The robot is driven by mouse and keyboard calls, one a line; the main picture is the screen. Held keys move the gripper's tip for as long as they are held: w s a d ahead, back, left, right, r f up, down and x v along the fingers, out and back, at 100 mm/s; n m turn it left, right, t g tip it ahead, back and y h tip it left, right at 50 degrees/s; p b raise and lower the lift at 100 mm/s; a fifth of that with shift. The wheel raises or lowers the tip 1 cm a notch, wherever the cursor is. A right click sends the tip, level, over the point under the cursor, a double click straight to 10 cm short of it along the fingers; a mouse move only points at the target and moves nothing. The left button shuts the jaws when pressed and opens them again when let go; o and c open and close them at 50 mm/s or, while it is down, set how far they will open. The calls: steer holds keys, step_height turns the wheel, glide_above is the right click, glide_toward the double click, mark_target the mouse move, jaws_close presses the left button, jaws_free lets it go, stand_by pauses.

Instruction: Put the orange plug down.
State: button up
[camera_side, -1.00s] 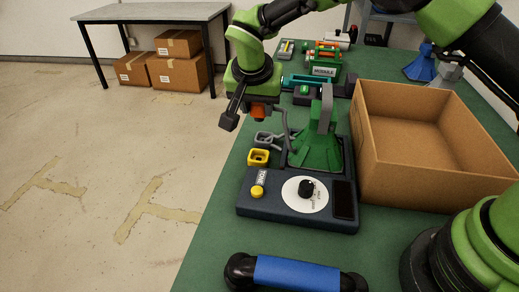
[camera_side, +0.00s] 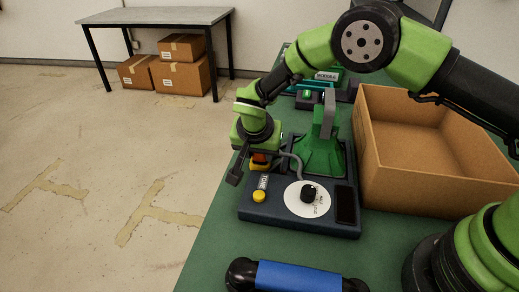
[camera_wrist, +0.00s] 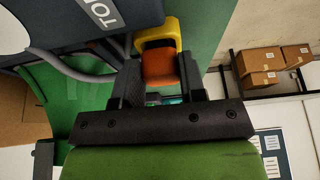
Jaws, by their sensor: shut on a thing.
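The orange plug (camera_wrist: 158,66) is between the fingers of my gripper (camera_wrist: 158,80) in the wrist view, and my gripper is shut on it. In the side view the orange plug (camera_side: 261,158) shows below my gripper (camera_side: 255,165). The yellow socket (camera_wrist: 155,35) is right at the plug's far end. It shows only partly in the side view (camera_side: 259,167), just under the plug. I cannot tell whether the plug sits inside the socket or just at its mouth. A grey cable (camera_side: 297,160) runs beside the plug. The grey socket is hidden behind my gripper.
The dark TONE base (camera_side: 275,208) with a yellow button (camera_side: 259,196) and a black dial (camera_side: 308,194) lies in front. A green stand (camera_side: 320,155) is right of my gripper. A large open cardboard box (camera_side: 440,190) stands further right. A blue handle (camera_side: 298,275) lies at the front.

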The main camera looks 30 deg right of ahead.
steer(key=shift+f, duration=0.2)
steer(key=o, duration=0.9)
